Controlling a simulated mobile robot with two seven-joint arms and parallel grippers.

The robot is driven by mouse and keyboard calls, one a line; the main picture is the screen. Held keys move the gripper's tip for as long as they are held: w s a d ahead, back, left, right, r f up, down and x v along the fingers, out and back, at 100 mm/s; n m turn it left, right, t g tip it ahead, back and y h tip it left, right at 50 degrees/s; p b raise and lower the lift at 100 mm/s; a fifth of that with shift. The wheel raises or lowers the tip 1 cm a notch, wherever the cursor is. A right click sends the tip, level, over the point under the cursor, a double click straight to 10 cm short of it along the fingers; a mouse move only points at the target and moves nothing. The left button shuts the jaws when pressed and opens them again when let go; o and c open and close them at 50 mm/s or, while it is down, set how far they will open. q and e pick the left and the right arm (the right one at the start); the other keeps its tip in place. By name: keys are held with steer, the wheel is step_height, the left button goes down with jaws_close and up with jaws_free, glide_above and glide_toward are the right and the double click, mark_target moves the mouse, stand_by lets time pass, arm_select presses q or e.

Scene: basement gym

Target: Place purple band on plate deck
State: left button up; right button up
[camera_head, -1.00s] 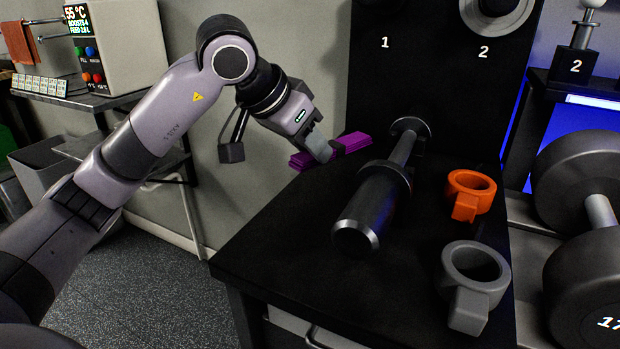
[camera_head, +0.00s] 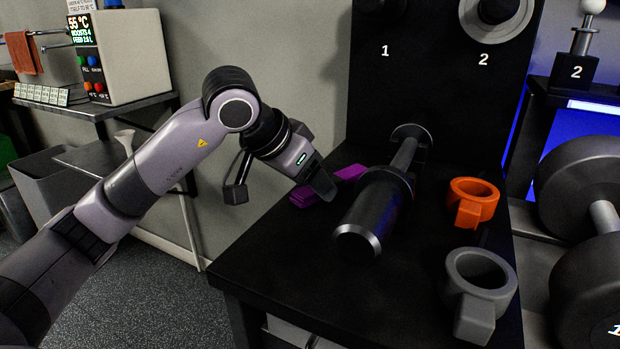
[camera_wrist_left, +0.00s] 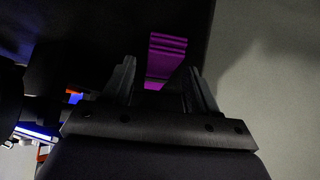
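The purple band (camera_head: 349,173) lies on the black plate deck (camera_head: 275,255), left of the black bar. My left gripper (camera_head: 327,190) is low over the band and hides its middle; purple shows on both sides of the fingers. In the left wrist view, the two fingers (camera_wrist_left: 160,75) stand apart. The ridged purple band (camera_wrist_left: 167,48) shows between and beyond them, with a gap at the left finger. My left gripper looks open. My right gripper is not in view.
A black bar with a thick sleeve (camera_head: 370,215) lies close to the right of the gripper. An orange collar (camera_head: 476,190) and a grey collar (camera_head: 482,268) stand further right. A black upright panel (camera_head: 430,90) rises behind. The front left deck is clear.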

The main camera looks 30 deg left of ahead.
arm_select(q)
steer(key=shift+r, duration=0.1)
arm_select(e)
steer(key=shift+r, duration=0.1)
arm_select(q)
steer(key=shift+s+r, duration=0.1)
steer(key=shift+r, duration=0.2)
steer(key=p+v, duration=0.2)
steer(key=v, duration=0.9)
steer(key=shift+s, duration=0.2)
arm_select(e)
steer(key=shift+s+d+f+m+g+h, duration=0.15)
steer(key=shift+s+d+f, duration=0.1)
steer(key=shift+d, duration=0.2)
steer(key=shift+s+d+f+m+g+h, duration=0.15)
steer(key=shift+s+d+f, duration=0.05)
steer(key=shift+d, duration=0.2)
arm_select(q)
steer(key=shift+r, duration=0.1)
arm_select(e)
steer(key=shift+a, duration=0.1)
